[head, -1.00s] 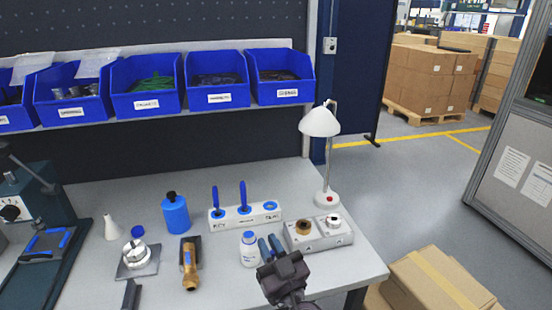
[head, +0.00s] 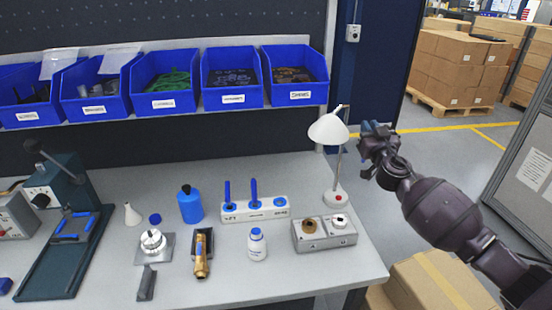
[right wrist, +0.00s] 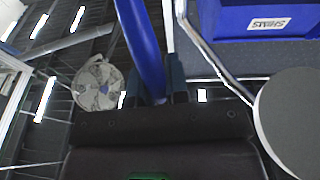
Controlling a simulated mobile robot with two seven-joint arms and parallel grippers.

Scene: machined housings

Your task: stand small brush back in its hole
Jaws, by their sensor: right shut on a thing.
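The right gripper (head: 372,136) is raised above the bench's right end, beside the lamp. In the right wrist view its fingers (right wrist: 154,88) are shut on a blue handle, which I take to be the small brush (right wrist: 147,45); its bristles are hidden. The white holder block (head: 240,211) stands on the bench, left of the gripper and below it. Two blue-handled tools (head: 227,194) (head: 254,192) stand upright in its left and middle holes. Its right hole (head: 281,202) has a blue ring and is empty. The left gripper is not in view.
The white lamp (head: 328,129) stands between the holder and my right gripper; its shade is close in the wrist view. A grey box with two round fittings (head: 322,243) and a white bottle (head: 257,246) stand in front. Blue bins (head: 232,78) hang above.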

